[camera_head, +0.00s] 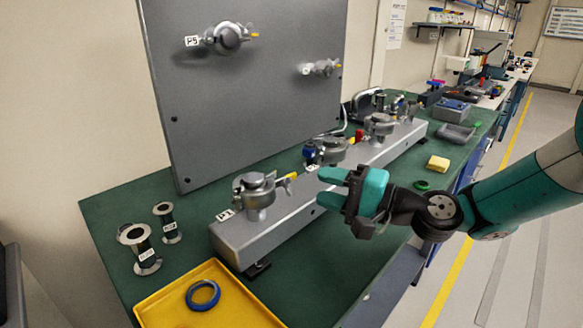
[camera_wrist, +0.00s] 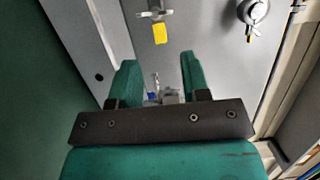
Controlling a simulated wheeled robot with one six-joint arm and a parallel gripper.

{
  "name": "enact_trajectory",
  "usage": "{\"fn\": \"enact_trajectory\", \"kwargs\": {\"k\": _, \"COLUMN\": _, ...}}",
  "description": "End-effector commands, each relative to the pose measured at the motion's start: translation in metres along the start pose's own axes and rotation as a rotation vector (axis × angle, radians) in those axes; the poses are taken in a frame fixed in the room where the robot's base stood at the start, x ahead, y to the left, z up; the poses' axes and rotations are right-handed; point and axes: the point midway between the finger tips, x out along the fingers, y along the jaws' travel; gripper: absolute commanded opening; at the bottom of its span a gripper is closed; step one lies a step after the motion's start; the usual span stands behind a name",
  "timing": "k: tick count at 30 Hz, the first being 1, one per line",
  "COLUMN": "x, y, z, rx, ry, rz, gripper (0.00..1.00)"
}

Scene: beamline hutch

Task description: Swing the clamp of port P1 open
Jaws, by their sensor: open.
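Port P1 (camera_head: 258,208) stands upright at the near end of the long grey manifold box, with its label (camera_head: 226,214) on the box beside it. Its metal clamp (camera_head: 256,183) sits around the top of the port, and a yellow-tipped part (camera_head: 290,177) sticks out to the right. The clamp appears closed around the flange. My gripper (camera_head: 322,187) is open and empty to the right of the clamp, apart from it, fingers pointing left. In the wrist view the two green fingers (camera_wrist: 160,75) are spread. I cannot identify P1 there.
More ports, one with a blue part (camera_head: 325,150) and one farther back (camera_head: 380,124), stand along the manifold. A grey upright panel (camera_head: 245,100) with ports rises behind. A yellow tray (camera_head: 165,305) with a blue ring and two metal spools are at the near left. A yellow block (camera_head: 438,163) lies right.

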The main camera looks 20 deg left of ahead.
Motion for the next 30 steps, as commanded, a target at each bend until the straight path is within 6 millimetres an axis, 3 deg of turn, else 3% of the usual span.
{"fn": "enact_trajectory", "kwargs": {"k": 3, "x": 0.028, "y": -0.003, "z": 0.001, "rx": -0.003, "ry": -0.003, "rz": -0.001, "gripper": 0.43}}
{"fn": "enact_trajectory", "kwargs": {"k": 10, "x": 0.065, "y": -0.001, "z": 0.0, "rx": -0.001, "ry": -0.001, "rz": 0.0, "gripper": 0.43}}
{"fn": "enact_trajectory", "kwargs": {"k": 15, "x": 0.076, "y": 0.0, "z": 0.0, "rx": 0.0, "ry": 0.001, "rz": 0.001, "gripper": 0.43}}
{"fn": "enact_trajectory", "kwargs": {"k": 23, "x": 0.077, "y": 0.0, "z": 0.0, "rx": 0.0, "ry": 0.001, "rz": 0.0, "gripper": 0.43}}
{"fn": "enact_trajectory", "kwargs": {"k": 24, "x": 0.077, "y": 0.0, "z": 0.0, "rx": 0.0, "ry": 0.001, "rz": 0.0, "gripper": 0.4}}
{"fn": "enact_trajectory", "kwargs": {"k": 29, "x": 0.077, "y": 0.0, "z": 0.0, "rx": 0.0, "ry": 0.001, "rz": 0.0, "gripper": 0.04}}
{"fn": "enact_trajectory", "kwargs": {"k": 30, "x": 0.077, "y": 0.0, "z": 0.0, "rx": 0.0, "ry": 0.001, "rz": 0.0, "gripper": 0.0}}
